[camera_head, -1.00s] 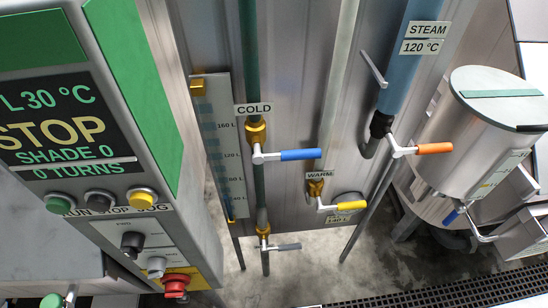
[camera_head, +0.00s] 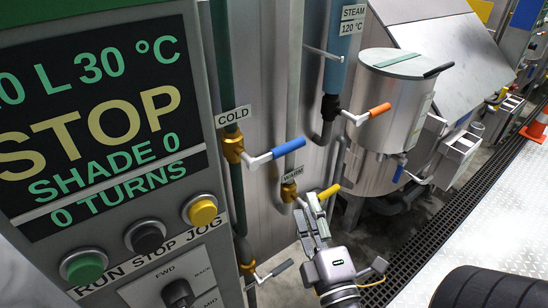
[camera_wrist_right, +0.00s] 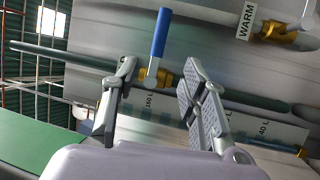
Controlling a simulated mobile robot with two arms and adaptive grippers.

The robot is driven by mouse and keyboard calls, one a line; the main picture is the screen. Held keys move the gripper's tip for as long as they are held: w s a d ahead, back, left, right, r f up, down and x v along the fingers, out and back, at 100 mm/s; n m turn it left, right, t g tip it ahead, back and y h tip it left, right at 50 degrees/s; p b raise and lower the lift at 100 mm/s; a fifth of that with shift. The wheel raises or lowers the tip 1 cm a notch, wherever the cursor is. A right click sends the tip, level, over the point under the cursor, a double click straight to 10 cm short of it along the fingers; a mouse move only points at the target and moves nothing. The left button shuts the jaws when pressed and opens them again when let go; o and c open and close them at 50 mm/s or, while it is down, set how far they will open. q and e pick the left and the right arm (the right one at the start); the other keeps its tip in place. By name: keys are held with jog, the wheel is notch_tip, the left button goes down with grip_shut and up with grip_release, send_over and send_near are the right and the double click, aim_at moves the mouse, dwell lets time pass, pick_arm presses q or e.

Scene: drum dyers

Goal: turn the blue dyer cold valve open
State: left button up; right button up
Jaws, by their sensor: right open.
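The cold valve has a blue lever (camera_head: 275,153) on a brass body (camera_head: 233,147), under the COLD label (camera_head: 233,116). In the head view the lever points right, across its upright green pipe. My right gripper (camera_head: 313,212) is open and empty, below and right of the blue lever, near the yellow warm lever. In the right wrist view the blue lever (camera_wrist_right: 160,33) stands ahead, in line with the gap between my spread fingers (camera_wrist_right: 158,78); its brass body (camera_wrist_right: 160,74) shows between them. I cannot tell how far away it is. My left gripper is out of view.
The yellow lever (camera_head: 329,191) beside the WARM label (camera_head: 292,174) is close to my right gripper. A dark lever (camera_head: 280,269) sits below, an orange steam lever (camera_head: 379,110) above right. The control panel (camera_head: 110,130) fills the left. A steel drum (camera_head: 390,105) stands right.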

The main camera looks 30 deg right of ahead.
jog(key=b, duration=0.2)
send_near(290, 152)
jog(key=p+x, duration=0.3)
jog(key=x, duration=0.7)
jog(key=shift+w+d+r+p, duration=0.1)
jog(key=shift+w+p, duration=0.15)
jog(key=shift+p, duration=0.05)
jog(key=shift+w+d, duration=0.15)
jog(key=shift+w, duration=0.3)
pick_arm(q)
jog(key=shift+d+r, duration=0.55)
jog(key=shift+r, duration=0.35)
pick_arm(e)
jog(key=shift+c, duration=0.5)
grip_shut()
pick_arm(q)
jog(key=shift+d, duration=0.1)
